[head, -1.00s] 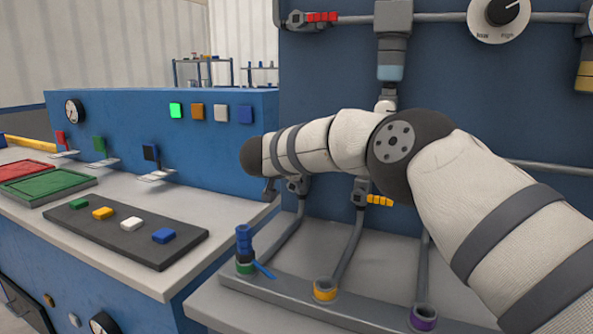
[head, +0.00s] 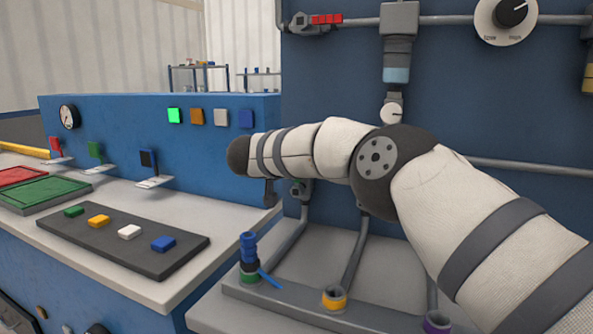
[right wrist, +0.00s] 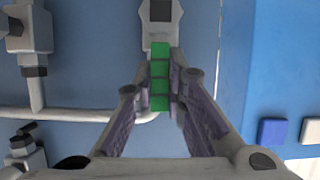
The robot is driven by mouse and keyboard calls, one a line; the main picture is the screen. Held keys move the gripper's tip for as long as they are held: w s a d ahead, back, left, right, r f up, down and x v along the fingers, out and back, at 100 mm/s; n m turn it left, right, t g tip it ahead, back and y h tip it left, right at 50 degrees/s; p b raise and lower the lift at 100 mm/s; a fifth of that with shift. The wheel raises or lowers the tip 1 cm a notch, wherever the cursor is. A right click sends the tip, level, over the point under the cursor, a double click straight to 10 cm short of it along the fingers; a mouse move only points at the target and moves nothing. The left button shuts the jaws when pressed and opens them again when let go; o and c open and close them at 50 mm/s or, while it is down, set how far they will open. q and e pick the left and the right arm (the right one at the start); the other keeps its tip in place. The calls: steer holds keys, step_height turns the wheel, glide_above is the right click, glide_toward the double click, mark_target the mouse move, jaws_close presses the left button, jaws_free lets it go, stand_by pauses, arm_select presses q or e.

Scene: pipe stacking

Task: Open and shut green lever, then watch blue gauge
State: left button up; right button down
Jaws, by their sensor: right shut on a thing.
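The green lever (right wrist: 159,95), a segmented green handle, stands upright between the fingers of my right gripper (right wrist: 160,80) in the right wrist view. The fingers are closed on its two sides. Its upper end meets a grey valve body (right wrist: 160,25). In the head view my right arm crosses in front of the blue wall and hides the lever; only a dark part of the gripper (head: 270,193) shows below the arm's end. A round white-faced gauge (head: 69,116) is on the left blue console; I see no clearly blue gauge. My left gripper is out of view.
A red-handled valve (head: 326,19) and a white dial (head: 505,14) are high on the wall. Console switches (head: 95,152) and coloured buttons (head: 163,243) are at left. A blue pipe piece (head: 248,247) stands on the lower base, beside a yellow-ringed socket (head: 334,297).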

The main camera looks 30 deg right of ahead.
steer(key=c, duration=1.6)
jaws_free()
steer(key=shift+w+d, duration=0.1)
steer(key=v, duration=1.2)
